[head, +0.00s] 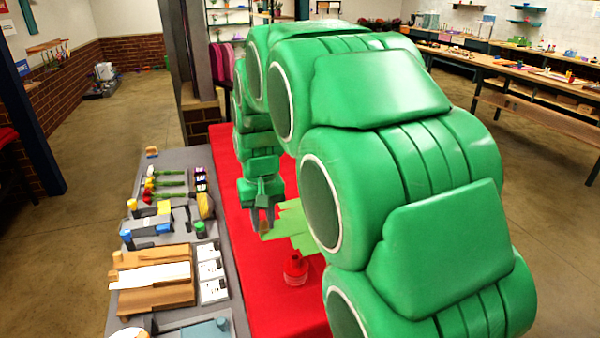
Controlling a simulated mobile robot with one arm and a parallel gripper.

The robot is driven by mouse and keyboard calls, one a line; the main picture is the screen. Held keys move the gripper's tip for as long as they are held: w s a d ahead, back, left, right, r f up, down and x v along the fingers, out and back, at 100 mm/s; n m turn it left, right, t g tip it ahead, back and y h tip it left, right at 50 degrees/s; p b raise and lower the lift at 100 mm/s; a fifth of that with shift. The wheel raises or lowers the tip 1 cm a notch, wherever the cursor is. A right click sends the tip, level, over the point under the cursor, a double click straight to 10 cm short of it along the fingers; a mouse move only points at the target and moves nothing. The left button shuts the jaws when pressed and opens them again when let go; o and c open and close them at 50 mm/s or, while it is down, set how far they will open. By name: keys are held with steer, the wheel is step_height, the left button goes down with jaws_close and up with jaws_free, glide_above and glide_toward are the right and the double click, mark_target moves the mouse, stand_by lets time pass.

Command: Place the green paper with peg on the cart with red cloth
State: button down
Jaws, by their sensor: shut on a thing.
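My gripper (262,222) points down over the red-clothed cart and is shut on the green paper. The light green paper (296,226) spreads out to the right of the fingers, with ragged-looking edges, and my arm hides its right part. The peg is too small to make out at the fingertips. The red cloth (268,302) covers a long surface running from the back to the front of the view. The paper is over this cloth, low down; I cannot tell whether it touches it.
A red bottle-like object (296,268) stands on the cloth in front of the paper. Bare cloth lies left of and in front of the bottle. A long workbench (540,84) stands at the far right.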

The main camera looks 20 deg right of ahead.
mark_target(294, 227)
steer(key=d, duration=0.2)
steer(key=s+d, duration=0.1)
steer(key=d, duration=0.1)
steer(key=d+r, duration=0.1)
steer(key=d, duration=0.2)
steer(key=shift+s, duration=0.15)
steer(key=shift+d+f, duration=0.1)
steer(key=shift+d, duration=0.05)
steer(key=w+f, duration=0.3)
steer(key=w, duration=0.1)
steer(key=w+f, duration=0.3)
steer(key=w, duration=0.2)
steer(key=w+d+f, duration=0.1)
steer(key=w+f, duration=0.2)
steer(key=w, duration=0.1)
steer(key=shift+w+f, duration=0.15)
steer(key=shift+w, duration=0.05)
steer(key=shift+w+f, duration=0.3)
steer(key=shift+f, duration=1.5)
steer(key=c, duration=0.9)
jaws_free()
steer(key=shift+f, duration=0.1)
steer(key=shift+c, duration=0.2)
